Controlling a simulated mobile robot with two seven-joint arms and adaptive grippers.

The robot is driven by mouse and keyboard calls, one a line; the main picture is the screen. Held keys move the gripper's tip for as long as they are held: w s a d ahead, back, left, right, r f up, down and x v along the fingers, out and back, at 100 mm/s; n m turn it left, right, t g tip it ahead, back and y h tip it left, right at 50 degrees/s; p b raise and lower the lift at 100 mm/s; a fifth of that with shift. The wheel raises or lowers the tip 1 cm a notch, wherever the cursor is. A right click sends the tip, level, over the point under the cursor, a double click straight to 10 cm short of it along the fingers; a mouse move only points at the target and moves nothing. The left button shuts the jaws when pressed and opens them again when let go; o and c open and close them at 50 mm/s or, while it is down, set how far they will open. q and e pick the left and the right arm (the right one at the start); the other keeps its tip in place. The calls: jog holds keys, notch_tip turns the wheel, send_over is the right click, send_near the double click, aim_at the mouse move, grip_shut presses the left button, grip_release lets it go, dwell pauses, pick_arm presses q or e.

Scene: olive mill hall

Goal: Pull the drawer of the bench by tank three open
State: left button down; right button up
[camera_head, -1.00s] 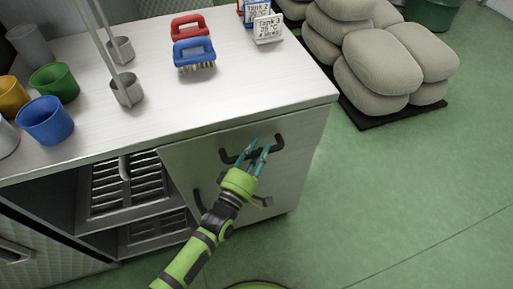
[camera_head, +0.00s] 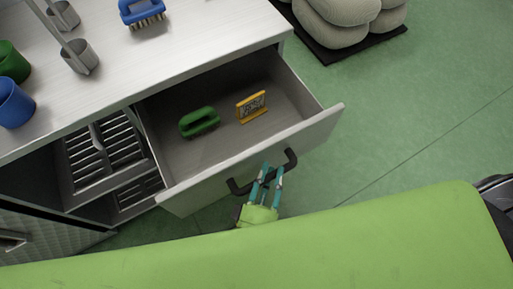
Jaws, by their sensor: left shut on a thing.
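The bench (camera_head: 200,45) has a white top and grey front. Its top drawer (camera_head: 250,166) stands well open toward me. Inside lie a green-handled brush (camera_head: 200,122) and a small yellow-framed sign (camera_head: 252,106). A dark bar handle (camera_head: 291,160) is on the drawer front. My left gripper (camera_head: 268,176), with teal fingers, is shut on the handle near its middle. My green arm fills the bottom of the view and hides the floor there. My right gripper is not in view.
On the bench top are a blue brush (camera_head: 142,11), metal ladles (camera_head: 80,57), a green cup (camera_head: 12,62) and a blue cup (camera_head: 14,103). Stacked sacks (camera_head: 340,20) lie on a black mat (camera_head: 375,42) behind. The green floor right of the drawer is clear.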

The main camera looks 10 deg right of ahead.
pick_arm(q)
jog(key=shift+s+d, duration=0.25)
jog(key=shift+s, duration=0.6)
jog(key=shift+s+d, duration=0.3)
jog(key=shift+s, duration=0.55)
jog(key=shift+s+d, duration=0.25)
jog(key=shift+s, duration=0.6)
jog(key=c, duration=1.2)
grip_release()
